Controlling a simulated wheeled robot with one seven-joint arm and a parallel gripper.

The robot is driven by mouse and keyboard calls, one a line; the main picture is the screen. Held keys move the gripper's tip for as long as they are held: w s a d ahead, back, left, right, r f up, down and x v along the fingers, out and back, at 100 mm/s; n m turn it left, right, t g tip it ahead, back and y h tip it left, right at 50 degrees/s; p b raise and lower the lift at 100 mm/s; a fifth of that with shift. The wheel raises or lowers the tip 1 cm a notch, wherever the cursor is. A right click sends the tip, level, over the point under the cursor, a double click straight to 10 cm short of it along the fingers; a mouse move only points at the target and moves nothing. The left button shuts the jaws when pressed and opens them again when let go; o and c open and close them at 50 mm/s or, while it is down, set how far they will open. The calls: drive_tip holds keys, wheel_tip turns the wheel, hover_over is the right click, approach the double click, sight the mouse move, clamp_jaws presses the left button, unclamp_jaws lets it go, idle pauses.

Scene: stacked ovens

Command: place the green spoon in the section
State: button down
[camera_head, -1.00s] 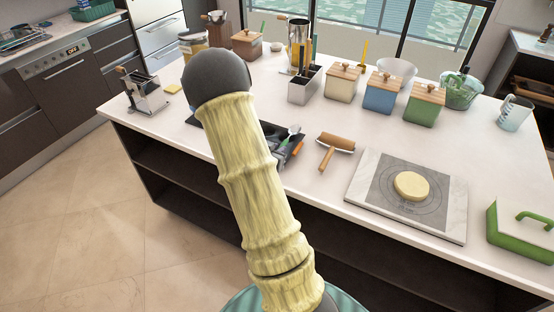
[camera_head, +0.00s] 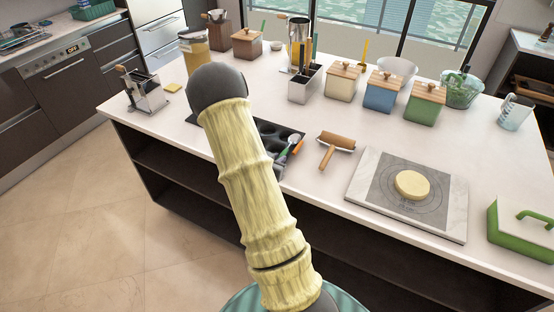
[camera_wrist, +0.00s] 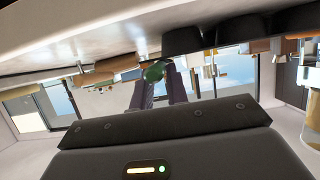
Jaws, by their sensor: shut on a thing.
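The green spoon (camera_head: 287,153) shows at the right part of the black sectioned tray (camera_head: 262,128), with a pale bowl end and a green handle. In the wrist view a green rounded part of it (camera_wrist: 153,72) is at the tips of my gripper (camera_wrist: 164,78), whose two dark fingers are shut on it. My arm covers the left part of the tray and most of my gripper in the head view. I cannot tell whether the spoon touches the tray floor.
An orange-handled utensil (camera_head: 298,146) lies at the tray's right side. A metal utensil holder (camera_head: 305,84) and lidded boxes (camera_head: 382,92) stand behind. Bare counter lies between.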

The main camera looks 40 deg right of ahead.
drive_tip(key=c, duration=1.4)
unclamp_jaws()
drive_tip(key=shift+f, duration=0.1)
drive_tip(key=shift+r+p, duration=0.35)
drive_tip(key=b+v, duration=0.1)
drive_tip(key=v, duration=1.1)
drive_tip(key=shift+a, duration=0.1)
